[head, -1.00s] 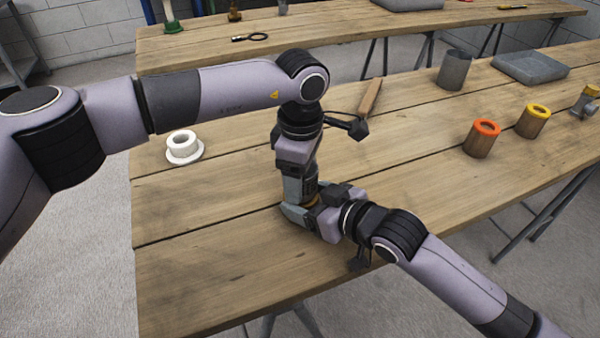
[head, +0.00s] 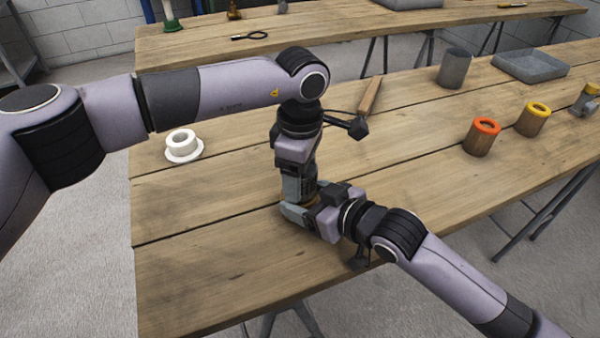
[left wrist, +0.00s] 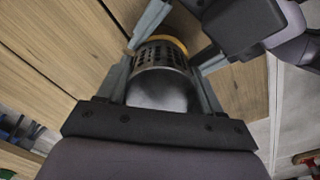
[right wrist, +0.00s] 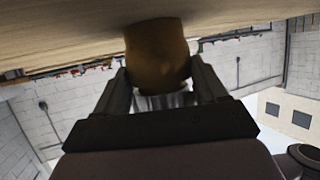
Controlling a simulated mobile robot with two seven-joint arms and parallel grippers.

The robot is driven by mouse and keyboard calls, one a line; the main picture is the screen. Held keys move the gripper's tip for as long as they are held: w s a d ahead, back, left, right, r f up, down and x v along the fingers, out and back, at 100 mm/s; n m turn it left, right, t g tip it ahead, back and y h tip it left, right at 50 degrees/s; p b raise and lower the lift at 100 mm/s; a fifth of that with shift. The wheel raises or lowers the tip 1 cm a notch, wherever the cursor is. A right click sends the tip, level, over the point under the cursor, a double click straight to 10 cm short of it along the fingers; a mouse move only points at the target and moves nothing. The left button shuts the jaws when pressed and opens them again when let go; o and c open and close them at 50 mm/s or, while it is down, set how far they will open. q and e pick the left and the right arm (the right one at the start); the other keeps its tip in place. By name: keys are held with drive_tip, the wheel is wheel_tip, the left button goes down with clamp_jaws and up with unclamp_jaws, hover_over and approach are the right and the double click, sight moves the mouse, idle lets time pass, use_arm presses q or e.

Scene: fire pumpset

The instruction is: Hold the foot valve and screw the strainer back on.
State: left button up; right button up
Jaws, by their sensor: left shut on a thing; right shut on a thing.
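The strainer (left wrist: 162,72) is a grey metal cup with rows of slots. My left gripper (head: 299,188) comes down from above and is shut on it, with one finger on each side in the left wrist view. The foot valve (right wrist: 157,48) is a brass body. My right gripper (right wrist: 158,72) is shut around it low over the table. The valve's brass rim (left wrist: 172,42) shows at the strainer's slotted end, in line with it. Whether the thread has caught cannot be told. In the head view the grippers hide most of both parts.
A white flanged ring (head: 183,146) lies on the table to the left. A wooden-handled tool (head: 370,96) lies behind the grippers. An orange-topped cup (head: 482,137), a yellow-topped cup (head: 532,119), a grey cup (head: 454,68) and a grey tray (head: 530,64) stand right. The front left table is clear.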

use_arm(q)
drive_tip(key=shift+s+r, duration=0.1)
drive_tip(key=shift+s, duration=0.2)
use_arm(e)
drive_tip(key=shift+w+d+r, duration=0.1)
drive_tip(key=shift+w+d, duration=0.1)
drive_tip(key=shift+w, duration=0.1)
idle(0.3)
use_arm(q)
drive_tip(key=shift+w+a+f, duration=0.1)
drive_tip(key=shift+w+f, duration=0.05)
drive_tip(key=shift+f, duration=0.55)
use_arm(e)
drive_tip(key=shift+r, duration=0.1)
use_arm(q)
drive_tip(key=shift+r, duration=0.15)
use_arm(e)
drive_tip(key=shift+s+a, duration=0.1)
idle(0.5)
use_arm(q)
drive_tip(key=shift+r, duration=0.1)
